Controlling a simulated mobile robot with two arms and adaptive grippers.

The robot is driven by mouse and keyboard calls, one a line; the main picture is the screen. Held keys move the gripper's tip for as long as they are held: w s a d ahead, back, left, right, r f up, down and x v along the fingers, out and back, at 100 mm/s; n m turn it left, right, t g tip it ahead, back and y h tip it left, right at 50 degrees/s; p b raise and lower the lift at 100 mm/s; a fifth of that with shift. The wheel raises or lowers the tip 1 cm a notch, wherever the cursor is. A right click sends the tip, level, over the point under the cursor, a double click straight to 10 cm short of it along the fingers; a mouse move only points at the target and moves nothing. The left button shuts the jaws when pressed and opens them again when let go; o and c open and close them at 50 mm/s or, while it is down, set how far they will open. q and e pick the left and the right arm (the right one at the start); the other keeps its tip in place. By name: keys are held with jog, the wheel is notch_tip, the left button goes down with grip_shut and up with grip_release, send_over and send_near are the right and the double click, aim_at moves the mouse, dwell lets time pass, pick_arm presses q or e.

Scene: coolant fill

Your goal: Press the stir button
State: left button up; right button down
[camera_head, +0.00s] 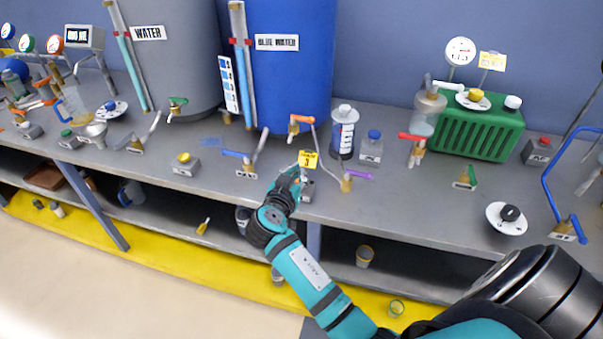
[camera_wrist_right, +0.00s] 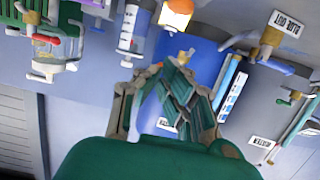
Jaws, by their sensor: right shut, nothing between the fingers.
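My right gripper (camera_head: 290,180) reaches over the front edge of the bench, its fingers shut and empty. Its tip is just left of a small grey box (camera_head: 307,190) that stands below a yellow tag (camera_head: 308,159). The gripper partly hides the box, and I cannot tell whether they touch or whether this box carries the stir button. No readable stir label shows. In the right wrist view the closed fingers (camera_wrist_right: 178,72) point toward the blue tank (camera_wrist_right: 200,65). Another grey box with a yellow button (camera_head: 185,158) stands further left. My left gripper is not in view.
The blue tank (camera_head: 290,60) stands behind. A green machine (camera_head: 478,128) is at the right. Below the bench (camera_head: 400,195) is a shelf with cups.

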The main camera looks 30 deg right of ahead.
jog(key=w+d+f+p, duration=0.1)
jog(key=f, duration=0.1)
jog(key=w+d+f, duration=0.2)
jog(key=shift+d+p, duration=0.3)
jog(key=shift+p, duration=0.05)
jog(key=shift+f, duration=0.65)
